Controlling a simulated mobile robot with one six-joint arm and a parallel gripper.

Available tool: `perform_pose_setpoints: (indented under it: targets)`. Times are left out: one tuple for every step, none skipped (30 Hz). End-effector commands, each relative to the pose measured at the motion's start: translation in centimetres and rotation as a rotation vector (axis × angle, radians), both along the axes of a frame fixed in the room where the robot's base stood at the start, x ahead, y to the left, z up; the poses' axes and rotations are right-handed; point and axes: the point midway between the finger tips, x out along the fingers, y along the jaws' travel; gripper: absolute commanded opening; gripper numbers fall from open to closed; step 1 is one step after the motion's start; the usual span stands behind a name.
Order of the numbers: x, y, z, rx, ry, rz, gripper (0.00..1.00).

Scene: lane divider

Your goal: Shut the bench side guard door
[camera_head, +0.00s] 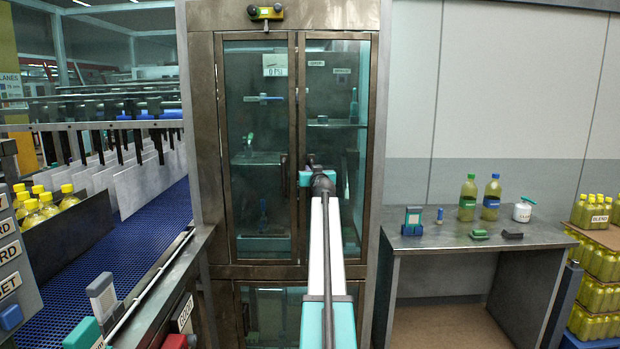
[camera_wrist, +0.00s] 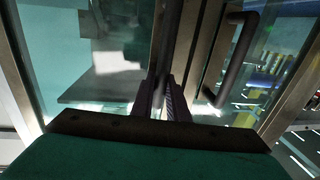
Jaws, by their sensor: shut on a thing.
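The bench side guard door (camera_head: 342,80) is the right one of two framed glass doors on the steel cabinet, nearest the bench. In the camera_head view it looks about level with the left door (camera_head: 257,120); a small gap cannot be ruled out. My gripper (camera_head: 312,162) is at the middle of the door, by its inner edge. In the wrist view my gripper (camera_wrist: 163,105) is shut on the dark upright handle (camera_wrist: 171,45) of this door. The other door's handle (camera_wrist: 232,60) stands apart to the right there. My arm hides the lower part of the door.
The steel bench (camera_head: 470,240) with bottles and small tools stands to the right. The blue conveyor (camera_head: 150,225) with white divider plates runs on the left. A yellow-green device (camera_head: 265,13) sits above the doors.

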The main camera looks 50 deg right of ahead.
Motion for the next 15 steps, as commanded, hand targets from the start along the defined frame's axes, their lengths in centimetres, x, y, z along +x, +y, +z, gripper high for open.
perform_pose_setpoints:
  targets:
    - [0.18,-0.54,-0.07,-0.001,0.000,-0.002,0.00]
    - [0.23,-0.67,-0.05,-0.001,0.000,-0.003,0.00]
    - [0.26,-0.83,-0.01,-0.002,0.001,-0.004,0.00]
    - [0.26,-0.91,0.02,-0.001,0.001,-0.004,0.00]
    - [0.26,-0.97,0.04,-0.001,0.001,-0.004,0.00]
    - [0.21,-1.04,0.07,-0.001,0.001,-0.005,0.00]
    - [0.19,-1.07,0.10,-0.001,0.001,-0.005,0.00]
    - [0.14,-1.10,0.12,-0.001,0.001,-0.006,0.00]
    - [0.09,-1.12,0.14,-0.001,0.001,-0.006,0.00]
    - [0.07,-1.14,0.15,-0.001,0.001,-0.006,0.00]
    - [0.04,-1.15,0.16,-0.001,0.001,-0.007,0.00]
    - [0.04,-1.17,0.17,-0.001,0.001,-0.007,0.00]
    - [0.03,-1.18,0.18,-0.001,0.001,-0.007,0.00]
    - [0.02,-1.19,0.19,-0.001,0.001,-0.007,0.00]
    - [0.01,-1.20,0.20,-0.001,0.001,-0.007,0.19]
